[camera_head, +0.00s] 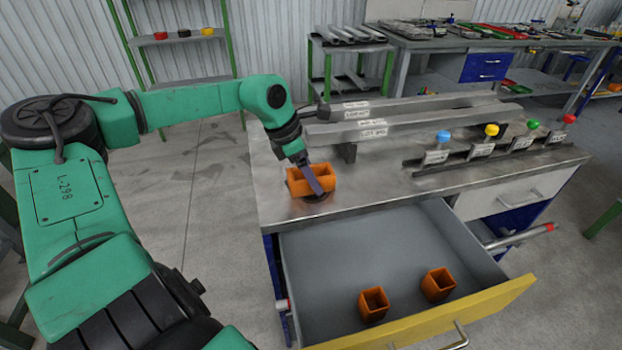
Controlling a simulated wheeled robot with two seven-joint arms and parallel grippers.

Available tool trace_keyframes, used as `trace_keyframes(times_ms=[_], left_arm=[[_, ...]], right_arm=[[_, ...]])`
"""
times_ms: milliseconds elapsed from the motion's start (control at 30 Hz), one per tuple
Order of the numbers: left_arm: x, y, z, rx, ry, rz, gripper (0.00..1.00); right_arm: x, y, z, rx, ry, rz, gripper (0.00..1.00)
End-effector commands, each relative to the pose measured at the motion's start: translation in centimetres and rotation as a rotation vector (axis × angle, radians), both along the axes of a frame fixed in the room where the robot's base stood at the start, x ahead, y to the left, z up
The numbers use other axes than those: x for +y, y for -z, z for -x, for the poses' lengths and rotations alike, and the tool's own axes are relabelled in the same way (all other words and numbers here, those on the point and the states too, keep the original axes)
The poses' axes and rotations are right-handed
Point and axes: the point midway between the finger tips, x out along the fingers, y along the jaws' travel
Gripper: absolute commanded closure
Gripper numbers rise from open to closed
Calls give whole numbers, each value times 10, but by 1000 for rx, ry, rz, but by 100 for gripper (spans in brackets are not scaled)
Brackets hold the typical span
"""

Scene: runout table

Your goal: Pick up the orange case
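An orange case (326,173), open at the top, stands on the metal table top (390,185) near its front left corner. My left gripper (316,188) reaches down from above at this case, and its dark finger crosses the front of the case and hides part of it. I cannot tell whether the fingers are closed on it. Two smaller orange open boxes, a left one (373,305) and a right one (438,285), stand in the open drawer (340,255) below. My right gripper is not in view.
Metal bars (420,107) lie along the back of the table top. A rail with blue, yellow, green and red knobs (491,130) stands at the right. The drawer's yellow front (430,322) juts out below. The table top's front middle is clear.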

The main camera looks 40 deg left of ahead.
Motion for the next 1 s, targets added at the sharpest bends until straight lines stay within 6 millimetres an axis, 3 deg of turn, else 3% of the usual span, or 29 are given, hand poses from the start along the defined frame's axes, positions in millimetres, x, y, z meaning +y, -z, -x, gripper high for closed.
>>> trace_keyframes(times_ms=[33,167,433,567,667,767,1000], left_arm=[[0,0,0,0,0,0,42],[0,0,0,0,0,0,90],[0,-3,0,-1,0,0,90],[1,-14,-1,-3,-1,-1,90],[1,-34,-1,-4,-2,-3,90],[1,-66,-1,-5,-2,-5,90],[1,-157,-1,-3,-3,-4,90]], right_arm=[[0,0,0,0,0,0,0],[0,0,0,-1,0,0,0],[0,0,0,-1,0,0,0],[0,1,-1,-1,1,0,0],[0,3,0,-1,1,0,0],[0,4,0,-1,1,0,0],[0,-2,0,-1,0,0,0]])
